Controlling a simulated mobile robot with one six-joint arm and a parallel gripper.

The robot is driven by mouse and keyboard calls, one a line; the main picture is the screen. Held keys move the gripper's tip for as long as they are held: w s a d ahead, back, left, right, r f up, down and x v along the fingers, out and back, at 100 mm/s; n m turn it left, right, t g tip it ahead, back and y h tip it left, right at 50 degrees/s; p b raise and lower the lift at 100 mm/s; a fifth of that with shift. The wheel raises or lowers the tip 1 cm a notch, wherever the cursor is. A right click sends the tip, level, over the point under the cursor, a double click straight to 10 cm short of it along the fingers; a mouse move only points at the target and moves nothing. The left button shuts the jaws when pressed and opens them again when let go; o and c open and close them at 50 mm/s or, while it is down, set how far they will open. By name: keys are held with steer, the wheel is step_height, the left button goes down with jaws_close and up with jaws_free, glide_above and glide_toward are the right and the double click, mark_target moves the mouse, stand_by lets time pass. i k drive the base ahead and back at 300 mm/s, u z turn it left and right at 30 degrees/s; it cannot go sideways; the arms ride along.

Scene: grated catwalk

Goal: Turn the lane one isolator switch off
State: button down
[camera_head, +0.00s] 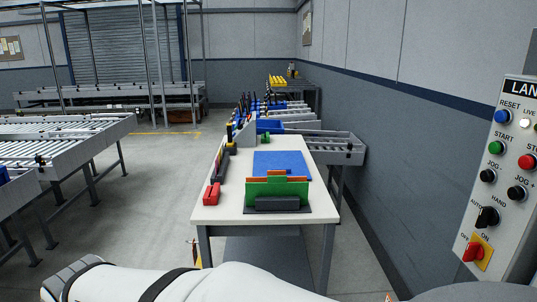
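A pale grey control panel (508,165) stands at the right edge, its heading cut off after "LAN". Low on it is a red rotary isolator switch (475,251) on a yellow plate, with OFF and ON lettering by it. I cannot tell for sure which mark its handle points at. Above it are a black selector knob (487,217) and two columns of buttons, the right one partly cut off. My white arm crosses the bottom of the view, well left of the panel. My gripper is not in view.
A white-topped table (220,205) stands ahead with a green holder (277,190), a blue mat (283,163) and a red block (211,194). Roller conveyors (70,140) are at left. A wall (410,150) runs along the right. The floor between conveyors and table is open.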

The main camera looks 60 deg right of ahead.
mark_target(474, 250)
steer(key=z, duration=3.8)
